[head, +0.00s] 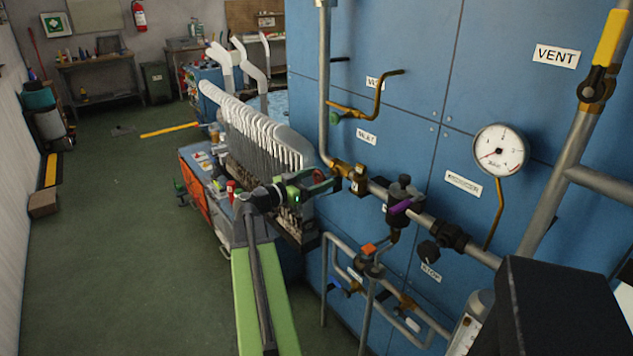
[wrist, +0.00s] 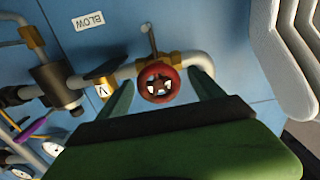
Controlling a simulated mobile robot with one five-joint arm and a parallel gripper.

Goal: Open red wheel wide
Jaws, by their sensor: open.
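The red wheel (wrist: 147,83) is a small round handwheel with a pale hub, on a brass valve on the pipe. In the wrist view it sits between the two open fingers of my gripper (wrist: 165,88), one on each side with a gap to each. I cannot tell how deep the fingers reach around it. In the head view my gripper (head: 312,186) is at the left end of the pipe, next to the brass fitting (head: 357,181). Only a bit of red shows there; the wheel is mostly hidden.
A blue panel (head: 430,70) stands behind the pipes. A white gauge (head: 499,150), a purple-handled valve (head: 403,206) and a yellow lever (head: 606,40) are to the right. A rack of white sock boards (head: 258,135) stands behind my gripper. The green floor at left is largely clear.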

